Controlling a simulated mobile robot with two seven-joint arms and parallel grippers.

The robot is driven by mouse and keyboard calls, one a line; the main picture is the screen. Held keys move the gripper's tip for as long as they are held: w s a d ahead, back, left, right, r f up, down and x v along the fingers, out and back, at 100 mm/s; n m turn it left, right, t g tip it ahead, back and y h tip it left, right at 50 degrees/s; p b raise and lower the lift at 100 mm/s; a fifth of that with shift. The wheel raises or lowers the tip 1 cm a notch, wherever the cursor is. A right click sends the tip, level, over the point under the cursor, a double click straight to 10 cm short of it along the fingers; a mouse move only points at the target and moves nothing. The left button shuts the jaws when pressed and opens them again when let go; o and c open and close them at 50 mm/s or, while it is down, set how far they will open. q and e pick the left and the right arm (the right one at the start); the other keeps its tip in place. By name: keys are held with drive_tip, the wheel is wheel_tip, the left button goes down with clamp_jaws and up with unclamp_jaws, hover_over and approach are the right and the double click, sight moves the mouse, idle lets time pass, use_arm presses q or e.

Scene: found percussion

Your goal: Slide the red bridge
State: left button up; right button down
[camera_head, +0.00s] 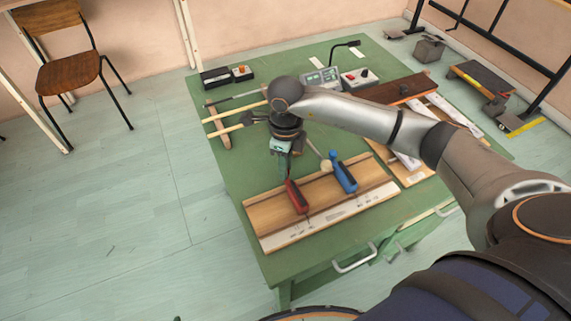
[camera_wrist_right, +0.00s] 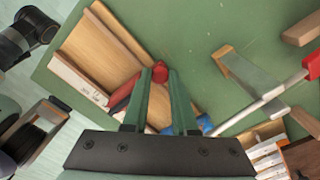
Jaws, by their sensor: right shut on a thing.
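The red bridge (camera_head: 297,198) lies across the wooden board (camera_head: 262,216), which has a white marked strip along its near edge. My right gripper (camera_head: 288,172) reaches down to the far end of the red bridge. In the right wrist view, the green fingers of my right gripper (camera_wrist_right: 160,80) are on either side of the bridge's red end, shut on it. The rest of the red bridge (camera_wrist_right: 122,98) shows left of the fingers, partly hidden by them. My left gripper is in neither view.
A blue bridge (camera_head: 343,178) stands on the board just right of the red one, and a pale round-headed beater (camera_head: 326,165) lies near it. Wooden bars (camera_head: 225,128) lie at the left, and a dark plank (camera_head: 398,90) and small boxes lie farther back on the green table (camera_head: 240,172).

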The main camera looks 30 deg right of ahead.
drive_tip(key=shift+d+b, duration=0.35)
drive_tip(key=shift+d, duration=0.95)
drive_tip(key=c, duration=0.7)
unclamp_jaws()
wheel_tip(320, 180, up, 13)
drive_tip(key=shift+f, duration=0.2)
